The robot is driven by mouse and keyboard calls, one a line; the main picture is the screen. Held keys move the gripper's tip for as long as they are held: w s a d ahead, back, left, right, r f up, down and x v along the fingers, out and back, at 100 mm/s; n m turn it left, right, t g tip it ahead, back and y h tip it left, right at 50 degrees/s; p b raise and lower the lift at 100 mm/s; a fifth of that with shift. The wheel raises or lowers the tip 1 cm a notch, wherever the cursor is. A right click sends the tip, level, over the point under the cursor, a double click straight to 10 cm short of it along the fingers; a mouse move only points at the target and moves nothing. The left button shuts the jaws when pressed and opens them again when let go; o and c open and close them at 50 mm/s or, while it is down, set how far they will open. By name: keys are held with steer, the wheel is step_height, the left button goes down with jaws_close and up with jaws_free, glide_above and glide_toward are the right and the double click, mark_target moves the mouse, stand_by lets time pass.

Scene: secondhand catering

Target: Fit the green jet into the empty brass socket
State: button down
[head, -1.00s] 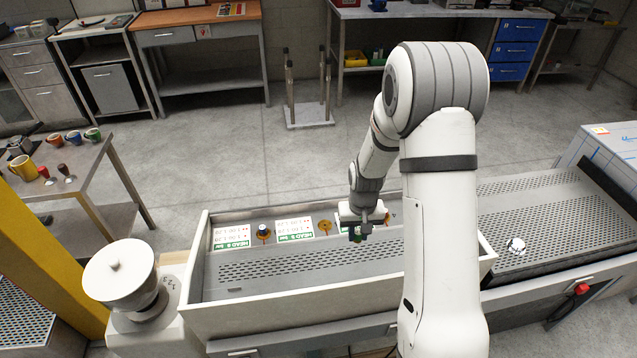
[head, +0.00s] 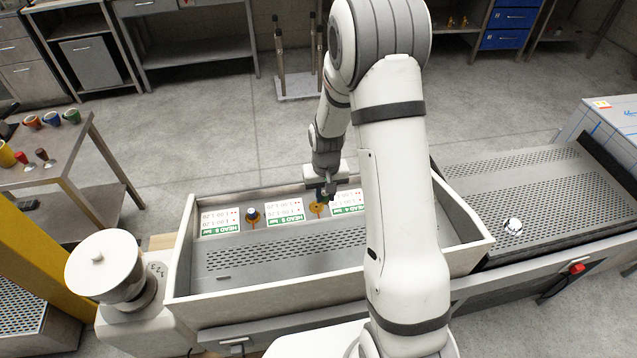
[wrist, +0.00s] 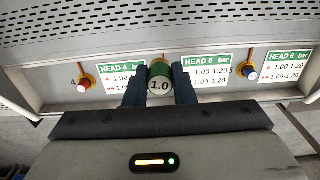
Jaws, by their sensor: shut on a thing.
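My gripper (head: 327,196) is shut on the green jet (wrist: 160,72), whose end marked 1.0 faces the wrist camera between the two dark fingers. The empty brass socket (head: 318,208) is on the sloped panel between the HEAD 5 and HEAD 4 labels. My gripper is right at this socket in the head view. In the wrist view the jet and fingers cover most of the socket; only a bit of brass (wrist: 161,55) shows behind the jet. I cannot tell whether the jet touches the socket or is still apart from it.
A blue jet (wrist: 249,71) sits in the neighbouring brass socket, and a red jet (wrist: 83,86) in the one on the other side. The pale trough walls (head: 270,278) surround the panel. A side table (head: 50,168) with coloured cups stands left.

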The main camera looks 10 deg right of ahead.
mark_target(317, 207)
steer(key=w+f+n+b, duration=0.2)
steer(key=w+f+b, duration=0.7)
steer(key=w+b, duration=0.3)
steer(key=shift+f+n+b, duration=0.25)
steer(key=shift+n+b, duration=0.05)
steer(key=shift+b, duration=0.15)
steer(key=shift+a+f+b, duration=0.1)
steer(key=shift+f+b, duration=2.2)
steer(key=shift+f, duration=1.9)
steer(key=c, duration=1.1)
jaws_free()
steer(key=shift+c, duration=0.2)
steer(key=shift+f, duration=0.1)
